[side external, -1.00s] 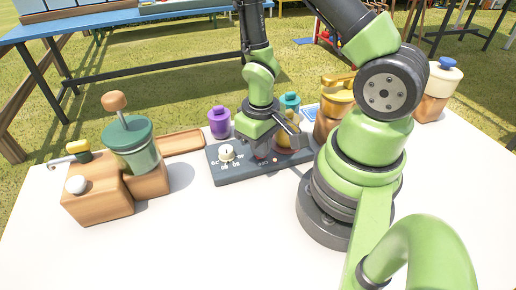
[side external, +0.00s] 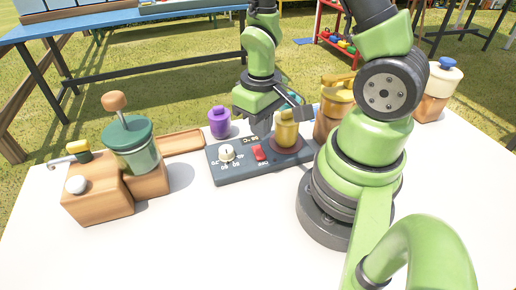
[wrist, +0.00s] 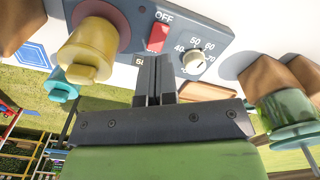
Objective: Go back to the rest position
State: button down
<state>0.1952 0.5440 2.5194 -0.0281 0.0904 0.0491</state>
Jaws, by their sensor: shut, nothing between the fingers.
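My gripper (side external: 268,122) is above the back edge of the dark hot plate panel (side external: 232,172), with its fingers closed and empty. In the wrist view the two dark fingers (wrist: 155,75) lie side by side, pointing toward the panel. A red switch (side external: 259,152) and a white dial (side external: 226,152) are on the panel. A yellow jar (side external: 286,130) stands on the panel's round plate, just right of my gripper, apart from it in the wrist view (wrist: 92,48).
A purple jar (side external: 219,123) stands behind the panel. A teal jar is partly hidden in the side view and shows in the wrist view (wrist: 60,85). A wooden stand with a green-topped grinder (side external: 128,137) is at left. The white table front (side external: 220,240) is clear.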

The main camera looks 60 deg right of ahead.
jog(key=shift+r, duration=0.6)
jog(key=s+a+r+t+y, duration=0.1)
jog(key=s+a+r+t, duration=0.1)
jog(key=r, duration=0.8)
jog(key=s+a+r+m+t+y, duration=0.1)
jog(key=a+r+t, duration=0.3)
jog(key=r, duration=0.6)
jog(key=shift+s+a+r+t, duration=0.35)
jog(key=shift+s+t, duration=0.25)
jog(key=shift+s, duration=0.3)
jog(key=shift+d, duration=0.1)
